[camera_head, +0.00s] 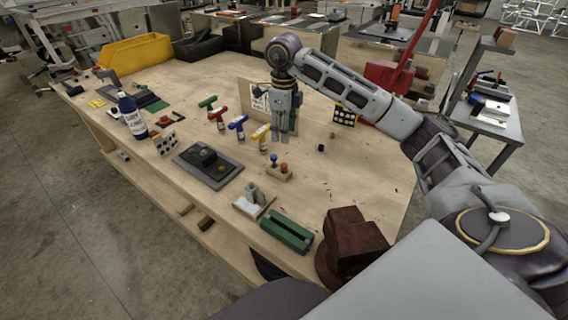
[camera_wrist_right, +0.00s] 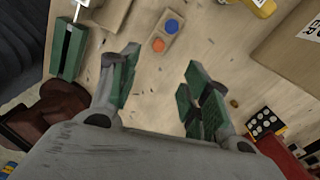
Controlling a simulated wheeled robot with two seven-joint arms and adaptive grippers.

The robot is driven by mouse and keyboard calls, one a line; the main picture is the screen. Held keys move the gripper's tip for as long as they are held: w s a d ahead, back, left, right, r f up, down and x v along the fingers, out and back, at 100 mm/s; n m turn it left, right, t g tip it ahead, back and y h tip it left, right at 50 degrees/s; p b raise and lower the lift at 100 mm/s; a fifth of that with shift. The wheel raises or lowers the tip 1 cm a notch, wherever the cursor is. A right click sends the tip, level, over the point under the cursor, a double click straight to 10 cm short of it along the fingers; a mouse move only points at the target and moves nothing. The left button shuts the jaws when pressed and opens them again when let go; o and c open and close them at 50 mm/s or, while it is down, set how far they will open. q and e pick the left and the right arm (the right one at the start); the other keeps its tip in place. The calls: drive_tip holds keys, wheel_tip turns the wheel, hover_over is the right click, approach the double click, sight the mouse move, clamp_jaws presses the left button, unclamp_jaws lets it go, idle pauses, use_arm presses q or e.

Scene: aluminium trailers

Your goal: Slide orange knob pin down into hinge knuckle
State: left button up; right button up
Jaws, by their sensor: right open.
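The orange knob pin (camera_head: 284,167) stands in a small wooden block (camera_head: 277,175) beside a blue knob pin (camera_head: 273,158). In the right wrist view the orange knob (camera_wrist_right: 158,45) and blue knob (camera_wrist_right: 172,26) show from above. A grey upright part on a pale base (camera_head: 254,202), nearer the table's front edge, looks like the hinge; its knuckle is too small to make out. My right gripper (camera_head: 281,139) points down over the table, beyond the block in the head view. Its green-padded fingers (camera_wrist_right: 163,88) are apart, with nothing between them. My left gripper is not in view.
A green slotted block (camera_head: 286,231) and dark red vise (camera_head: 347,243) stand near the front edge. Bare wood is right of the block.

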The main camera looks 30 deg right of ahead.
hover_over(284, 164)
wheel_tip(284, 164, down, 8)
drive_tip(key=shift+f, duration=0.1)
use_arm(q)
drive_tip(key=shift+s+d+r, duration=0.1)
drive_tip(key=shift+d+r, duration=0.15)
use_arm(e)
drive_tip(key=shift+f, duration=0.1)
idle(0.5)
use_arm(q)
drive_tip(key=shift+p, duration=0.3)
use_arm(e)
drive_tip(key=shift+f, duration=0.85)
wheel_tip(284, 164, down, 3)
drive_tip(key=shift+r+p, duration=0.2)
drive_tip(key=shift+p, duration=0.25)
drive_tip(key=shift+f, duration=0.4)
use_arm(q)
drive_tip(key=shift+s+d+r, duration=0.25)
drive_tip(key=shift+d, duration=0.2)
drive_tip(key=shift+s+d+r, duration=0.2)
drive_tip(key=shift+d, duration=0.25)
